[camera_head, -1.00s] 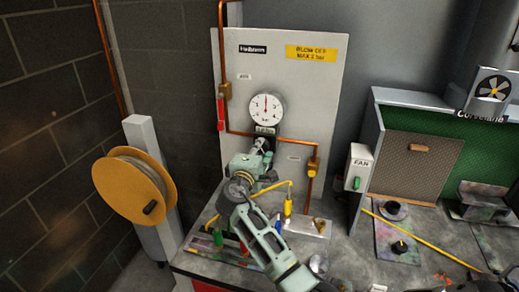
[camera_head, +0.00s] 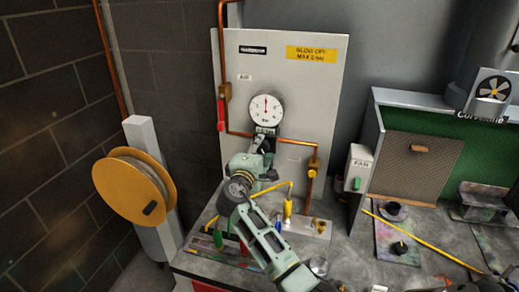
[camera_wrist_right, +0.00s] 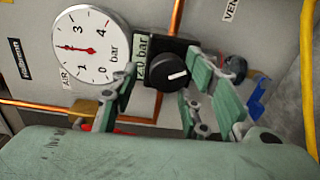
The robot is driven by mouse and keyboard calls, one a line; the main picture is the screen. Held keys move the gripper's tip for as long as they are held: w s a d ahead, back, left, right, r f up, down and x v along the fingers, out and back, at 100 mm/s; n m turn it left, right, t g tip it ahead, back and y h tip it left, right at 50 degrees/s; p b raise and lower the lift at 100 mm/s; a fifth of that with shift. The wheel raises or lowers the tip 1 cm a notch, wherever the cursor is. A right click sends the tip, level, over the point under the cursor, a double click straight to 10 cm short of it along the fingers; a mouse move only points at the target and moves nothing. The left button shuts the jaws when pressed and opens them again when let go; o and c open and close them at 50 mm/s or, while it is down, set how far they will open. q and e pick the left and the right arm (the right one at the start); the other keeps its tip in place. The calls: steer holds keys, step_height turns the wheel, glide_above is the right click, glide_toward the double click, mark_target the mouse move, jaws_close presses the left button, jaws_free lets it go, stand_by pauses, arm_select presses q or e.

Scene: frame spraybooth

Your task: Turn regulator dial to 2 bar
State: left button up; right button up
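The regulator dial is a round black knob (camera_wrist_right: 170,71) with a white pointer mark, beside a small label or readout (camera_wrist_right: 141,66) that seems to read 2.0 bar. In the head view the knob (camera_head: 264,143) is partly hidden by my gripper. The round white pressure gauge (camera_head: 266,107) sits above it on the panel; in the wrist view the gauge's (camera_wrist_right: 90,47) red needle points at 2. My right gripper (camera_wrist_right: 160,84) is open, its green fingers spread on either side of the knob with visible gaps. My left gripper is out of view.
Copper pipes (camera_head: 290,139) and a red-handled valve (camera_head: 221,108) run along the grey panel (camera_head: 310,90). A yellow hose and fitting (camera_head: 288,207) stand right of my arm on the bench. A fan switch box (camera_head: 358,167) is further right; a hose reel (camera_head: 130,187) stands left.

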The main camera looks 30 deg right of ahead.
steer(key=shift+f, duration=0.1)
steer(key=shift+s+a, duration=0.15)
steer(key=shift+a, duration=0.1)
steer(key=v, duration=1.1)
steer(key=shift+s+a, duration=0.2)
